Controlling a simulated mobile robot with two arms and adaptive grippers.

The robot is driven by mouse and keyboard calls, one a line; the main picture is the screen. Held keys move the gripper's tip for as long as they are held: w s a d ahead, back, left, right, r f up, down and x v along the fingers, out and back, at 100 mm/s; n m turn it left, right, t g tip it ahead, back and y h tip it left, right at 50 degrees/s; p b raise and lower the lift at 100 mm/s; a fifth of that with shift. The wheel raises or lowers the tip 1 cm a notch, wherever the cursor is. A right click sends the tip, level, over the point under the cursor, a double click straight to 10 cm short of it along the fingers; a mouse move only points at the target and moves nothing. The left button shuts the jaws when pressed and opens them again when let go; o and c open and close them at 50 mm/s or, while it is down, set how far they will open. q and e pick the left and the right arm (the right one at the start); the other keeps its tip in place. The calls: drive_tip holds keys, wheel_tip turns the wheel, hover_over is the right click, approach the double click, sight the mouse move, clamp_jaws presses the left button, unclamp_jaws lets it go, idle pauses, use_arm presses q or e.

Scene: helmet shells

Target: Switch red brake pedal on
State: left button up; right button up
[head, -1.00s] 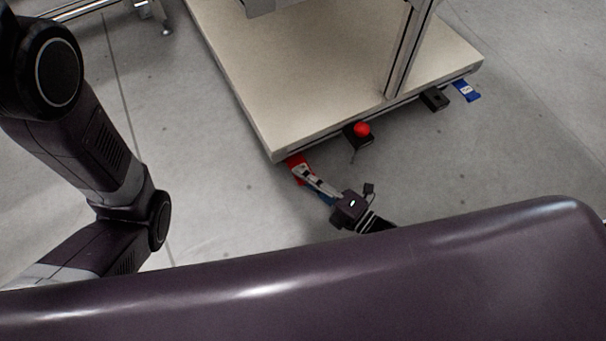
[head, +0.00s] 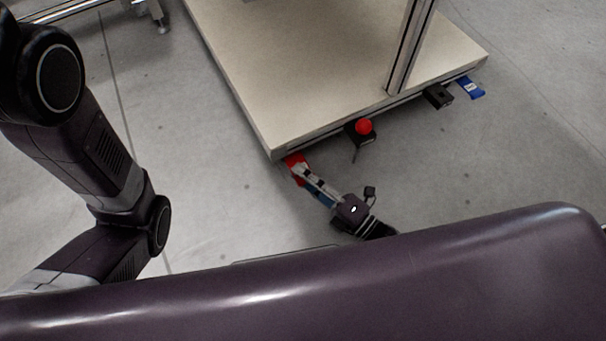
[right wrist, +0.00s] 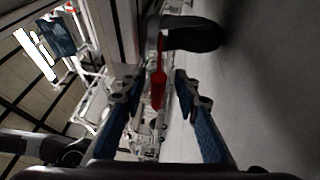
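The red brake pedal (head: 293,160) is low at the near corner of the platform in the head view, partly covered by my right gripper. My right gripper (head: 299,172) reaches to it from below right, its tips over or beside the red; contact cannot be told. In the right wrist view, the fingers of my right gripper (right wrist: 155,88) are apart, and a narrow red piece, seemingly the pedal (right wrist: 158,90), shows in the gap between them. My left arm is at the left of the head view, with its gripper out of the picture.
The beige platform (head: 300,70) overhangs the pedal. Along its edge are a red knob (head: 363,126) on a black base, a black block (head: 438,96) and a blue pedal (head: 471,88). A metal post (head: 409,50) stands on the platform. Grey floor (head: 480,150) is clear at right.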

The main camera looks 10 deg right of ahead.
drive_tip(key=v, duration=1.2)
idle(0.4)
